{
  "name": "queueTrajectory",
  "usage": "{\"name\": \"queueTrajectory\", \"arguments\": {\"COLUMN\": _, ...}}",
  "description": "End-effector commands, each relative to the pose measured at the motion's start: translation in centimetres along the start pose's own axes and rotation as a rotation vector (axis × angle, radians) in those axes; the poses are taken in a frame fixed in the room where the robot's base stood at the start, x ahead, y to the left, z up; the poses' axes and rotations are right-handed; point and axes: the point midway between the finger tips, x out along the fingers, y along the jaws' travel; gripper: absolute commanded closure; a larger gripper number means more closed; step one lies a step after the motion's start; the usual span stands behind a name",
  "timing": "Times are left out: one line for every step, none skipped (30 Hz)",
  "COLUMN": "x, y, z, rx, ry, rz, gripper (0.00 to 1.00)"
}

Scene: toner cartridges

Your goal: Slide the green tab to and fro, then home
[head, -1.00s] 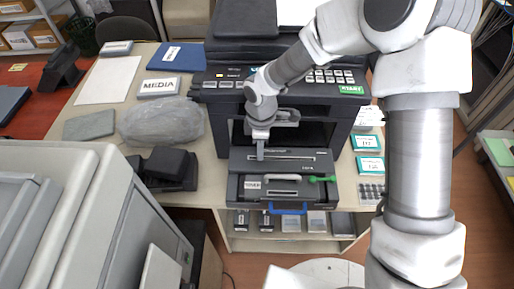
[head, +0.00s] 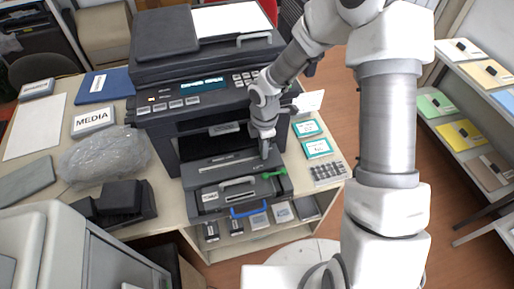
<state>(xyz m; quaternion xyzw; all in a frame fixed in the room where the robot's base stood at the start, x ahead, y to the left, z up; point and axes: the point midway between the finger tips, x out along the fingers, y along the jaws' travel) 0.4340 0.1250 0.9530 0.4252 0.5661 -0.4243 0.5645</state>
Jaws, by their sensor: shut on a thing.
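My gripper (head: 265,154) points down at the right end of the long slot (head: 228,163) on top of the dark drawer unit (head: 207,182) that is pulled out of the printer. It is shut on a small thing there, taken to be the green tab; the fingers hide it. A separate green lever (head: 272,174) shows in front, at the right of the toner cartridge (head: 209,195), and my fingers are apart from it. The cartridge has a light grey handle (head: 238,182). A blue handle (head: 248,210) is at the unit's front.
The printer (head: 205,75) stands behind the drawer. A bagged grey item (head: 104,155) and a black device (head: 120,201) are to the left. Teal-edged boxes (head: 317,148) and a keypad-like tray (head: 328,172) are to the right. Boxes (head: 283,212) fill the shelf below.

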Motion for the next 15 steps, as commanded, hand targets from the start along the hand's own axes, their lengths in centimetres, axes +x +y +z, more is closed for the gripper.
{"name": "queueTrajectory", "arguments": {"x": -0.09, "y": 0.11, "z": 0.41, "rx": 0.003, "ry": -0.006, "rz": 0.002, "gripper": 1.0}}
{"name": "queueTrajectory", "arguments": {"x": -0.09, "y": 0.11, "z": 0.43, "rx": 0.003, "ry": -0.006, "rz": 0.002, "gripper": 1.0}}
{"name": "queueTrajectory", "arguments": {"x": -0.09, "y": 0.11, "z": 0.45, "rx": 0.004, "ry": -0.006, "rz": 0.002, "gripper": 1.0}}
{"name": "queueTrajectory", "arguments": {"x": -0.09, "y": 0.11, "z": 0.47, "rx": 0.004, "ry": -0.007, "rz": 0.002, "gripper": 1.0}}
{"name": "queueTrajectory", "arguments": {"x": -0.09, "y": 0.11, "z": 0.49, "rx": 0.004, "ry": -0.007, "rz": 0.002, "gripper": 1.0}}
{"name": "queueTrajectory", "arguments": {"x": -0.1, "y": 0.11, "z": 0.51, "rx": 0.004, "ry": -0.007, "rz": 0.002, "gripper": 1.0}}
{"name": "queueTrajectory", "arguments": {"x": -0.1, "y": 0.12, "z": 0.53, "rx": 0.005, "ry": -0.008, "rz": 0.002, "gripper": 1.0}}
{"name": "queueTrajectory", "arguments": {"x": -0.1, "y": 0.12, "z": 0.54, "rx": 0.005, "ry": -0.008, "rz": 0.002, "gripper": 0.75}}
{"name": "queueTrajectory", "arguments": {"x": -0.1, "y": 0.12, "z": 0.52, "rx": 0.004, "ry": -0.008, "rz": 0.002, "gripper": 0.68}}
{"name": "queueTrajectory", "arguments": {"x": -0.09, "y": 0.11, "z": 0.5, "rx": 0.004, "ry": -0.007, "rz": 0.002, "gripper": 0.63}}
{"name": "queueTrajectory", "arguments": {"x": -0.08, "y": 0.1, "z": 0.47, "rx": 0.004, "ry": -0.007, "rz": 0.002, "gripper": 0.57}}
{"name": "queueTrajectory", "arguments": {"x": -0.07, "y": 0.09, "z": 0.43, "rx": 0.004, "ry": -0.006, "rz": 0.001, "gripper": 0.5}}
{"name": "queueTrajectory", "arguments": {"x": -0.07, "y": 0.08, "z": 0.4, "rx": 0.003, "ry": -0.006, "rz": 0.001, "gripper": 0.5}}
{"name": "queueTrajectory", "arguments": {"x": -0.06, "y": 0.08, "z": 0.38, "rx": 0.003, "ry": -0.006, "rz": 0.001, "gripper": 0.5}}
{"name": "queueTrajectory", "arguments": {"x": -0.05, "y": 0.07, "z": 0.36, "rx": 0.003, "ry": -0.005, "rz": 0.001, "gripper": 0.5}}
